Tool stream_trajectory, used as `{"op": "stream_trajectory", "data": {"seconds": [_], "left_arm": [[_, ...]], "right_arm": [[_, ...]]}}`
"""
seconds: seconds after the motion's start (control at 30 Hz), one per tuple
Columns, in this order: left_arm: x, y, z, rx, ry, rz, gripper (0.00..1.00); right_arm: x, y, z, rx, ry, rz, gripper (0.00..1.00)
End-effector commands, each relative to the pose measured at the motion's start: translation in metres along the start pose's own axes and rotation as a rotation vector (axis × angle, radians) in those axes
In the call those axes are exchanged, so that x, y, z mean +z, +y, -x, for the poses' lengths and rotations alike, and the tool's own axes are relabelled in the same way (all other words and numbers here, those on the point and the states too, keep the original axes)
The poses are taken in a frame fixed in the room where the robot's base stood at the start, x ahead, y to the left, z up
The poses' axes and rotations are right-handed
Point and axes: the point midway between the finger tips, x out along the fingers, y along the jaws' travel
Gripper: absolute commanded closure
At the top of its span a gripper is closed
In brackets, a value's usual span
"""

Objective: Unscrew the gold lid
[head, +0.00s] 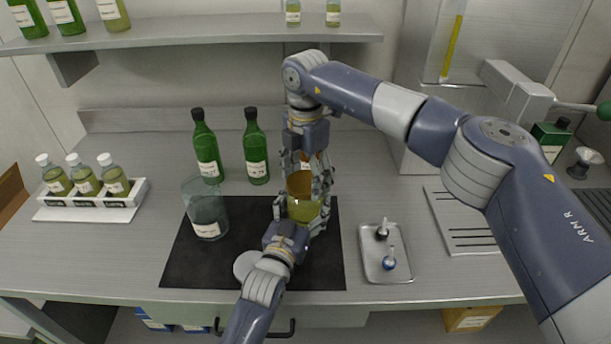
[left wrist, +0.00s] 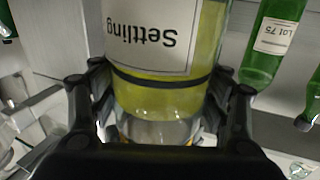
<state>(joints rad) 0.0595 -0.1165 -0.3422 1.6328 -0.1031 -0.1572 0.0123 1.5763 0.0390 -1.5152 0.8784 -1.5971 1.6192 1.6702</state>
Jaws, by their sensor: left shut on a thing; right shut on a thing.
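A glass jar (head: 305,211) of yellow oil stands at the right part of the black mat. Its gold lid (head: 300,184) shows between the fingers of my right gripper (head: 306,178), which reaches down from above and is shut on the lid. My left gripper (head: 298,222) comes from the front and is shut on the jar's body. In the left wrist view, the jar (left wrist: 165,96) sits between the left fingers, its "Settling" label upside down in the picture. The fingers hide much of the lid's rim and the jar's sides.
An empty-looking glass vessel (head: 206,212) and a white disc (head: 247,265) are on the mat (head: 185,262), left of the jar. Two green bottles (head: 206,150) (head: 256,150) stand behind. A bottle rack (head: 90,213) is at left, a metal tray (head: 386,273) at right.

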Motion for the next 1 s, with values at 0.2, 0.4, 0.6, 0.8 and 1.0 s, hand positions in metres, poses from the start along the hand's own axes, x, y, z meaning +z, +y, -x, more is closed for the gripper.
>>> {"op": "stream_trajectory", "data": {"seconds": [0.2,0.4,0.6,0.8,1.0], "left_arm": [[-0.001,0.0001,-0.0002,0.0,0.002,0.0,0.97],[-0.001,0.0002,-0.0002,0.0,0.002,0.0,0.97],[-0.0011,0.0001,-0.0002,0.0,0.002,0.0,0.97],[-0.0011,0.0002,-0.0002,0.0,0.003,0.0,0.97],[-0.0012,0.0003,-0.0002,0.0,0.003,0.0,0.97]], "right_arm": [[0.0,-0.0004,-0.0008,-0.002,0.0,0.414,0.6],[0.0001,-0.0005,-0.0008,-0.003,0.0,0.799,0.6],[0.0002,-0.0004,-0.0007,-0.003,0.0,1.183,0.6],[0.0002,-0.0002,-0.0004,-0.002,0.0,1.567,0.6],[0.0001,-0.0001,-0.0001,-0.002,0.0,1.952,0.6]]}}
